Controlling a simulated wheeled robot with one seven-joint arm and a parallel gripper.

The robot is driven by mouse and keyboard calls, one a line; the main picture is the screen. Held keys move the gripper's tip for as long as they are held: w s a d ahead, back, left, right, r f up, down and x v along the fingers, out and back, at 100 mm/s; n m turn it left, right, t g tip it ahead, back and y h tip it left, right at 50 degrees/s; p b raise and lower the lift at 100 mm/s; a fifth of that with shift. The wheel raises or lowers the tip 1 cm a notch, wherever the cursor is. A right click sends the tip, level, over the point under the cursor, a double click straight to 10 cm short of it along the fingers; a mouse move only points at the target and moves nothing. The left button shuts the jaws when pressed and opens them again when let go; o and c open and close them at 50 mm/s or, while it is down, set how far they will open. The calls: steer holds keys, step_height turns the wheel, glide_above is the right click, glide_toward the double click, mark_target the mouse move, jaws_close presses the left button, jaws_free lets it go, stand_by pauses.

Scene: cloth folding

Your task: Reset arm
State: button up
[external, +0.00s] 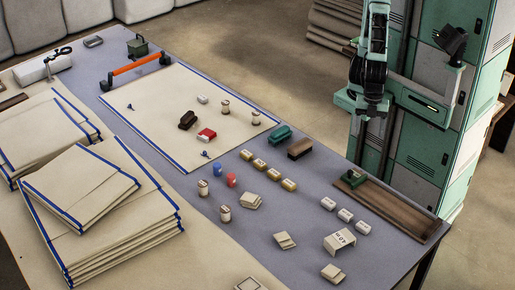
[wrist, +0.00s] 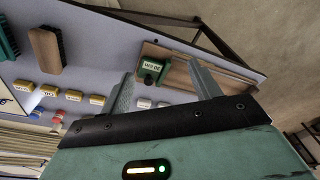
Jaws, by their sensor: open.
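My arm is folded up beside my green and grey column at the right of the external view, with my gripper (external: 372,110) hanging near the table's far right edge. In the wrist view my gripper (wrist: 158,80) has its two grey fingers apart, with nothing between them that I can see held. A cream cloth with blue edges (external: 225,115) lies flat on the grey-blue table (external: 280,215). Folded cream cloths with blue edges (external: 80,185) are stacked at the left.
A wooden board (external: 395,208) with a green block (external: 353,178) lies at the table's right end. Brushes (external: 300,148), spools (external: 203,187), small yellow blocks (external: 260,163) and white blocks (external: 345,215) stand on the table. An orange-handled bar (external: 135,66) is at the far left.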

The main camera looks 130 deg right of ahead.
steer(key=shift+n+g+h, duration=0.3)
steer(key=shift+n+g, duration=0.1)
steer(key=shift+g, duration=0.2)
steer(key=s, duration=0.5)
steer(key=shift+s+d+f, duration=0.1)
steer(key=shift+d+f, duration=0.05)
steer(key=shift+d, duration=0.05)
steer(key=shift+o, duration=0.4)
step_height(320, 180, up, 12)
steer(key=p, duration=1.2)
steer(key=shift+r, duration=0.2)
steer(key=o, duration=0.5)
steer(key=shift+r+p, duration=0.25)
steer(key=shift+p, duration=0.25)
steer(key=shift+o, duration=1.3)
steer(key=shift+f, duration=0.15)
